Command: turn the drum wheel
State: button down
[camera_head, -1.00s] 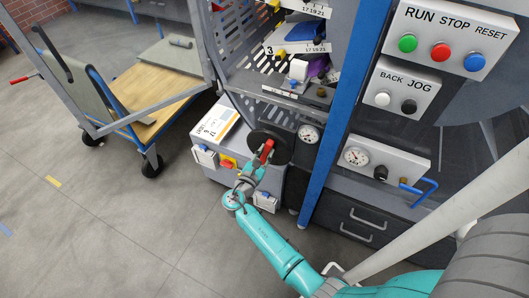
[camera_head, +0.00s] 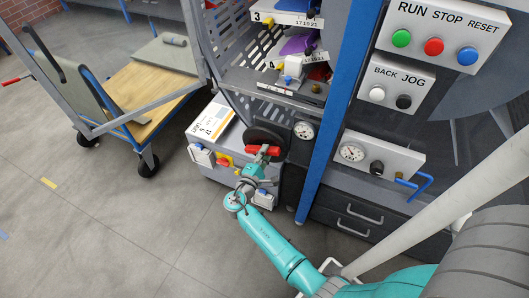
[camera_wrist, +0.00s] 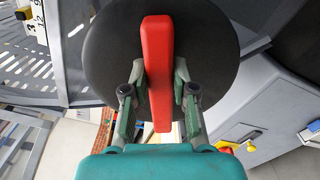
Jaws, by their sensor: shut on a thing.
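The drum wheel is a dark round disc (camera_head: 266,135) with a red bar handle (camera_head: 262,150) across its face, low on the machine below the slotted drum. In the wrist view the black disc (camera_wrist: 105,60) fills the upper middle, and the red handle (camera_wrist: 158,75) runs upright across it. My gripper (camera_head: 258,160) is at the handle. The wrist view shows my gripper (camera_wrist: 159,85) with a finger on each side of the red handle, shut on it. In the head view the handle lies about level. The wheel's centre is hidden behind the handle.
A pressure gauge (camera_head: 303,130) sits just right of the wheel. A grey box (camera_head: 225,170) with a yellow-and-red switch stands left of it. A blue post (camera_head: 335,125) rises to the right. A blue cart (camera_head: 135,110) stands at left. The floor in front is clear.

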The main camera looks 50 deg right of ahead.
jog(key=shift+s+f+m, duration=0.1)
jog(key=shift+f+m, duration=0.15)
jog(key=shift+m, duration=0.85)
jog(key=shift+f+m, duration=0.2)
jog(key=shift+m, duration=0.9)
jog(key=c, duration=0.9)
grip_release()
jog(key=v, duration=1.2)
jog(key=shift+d, duration=0.1)
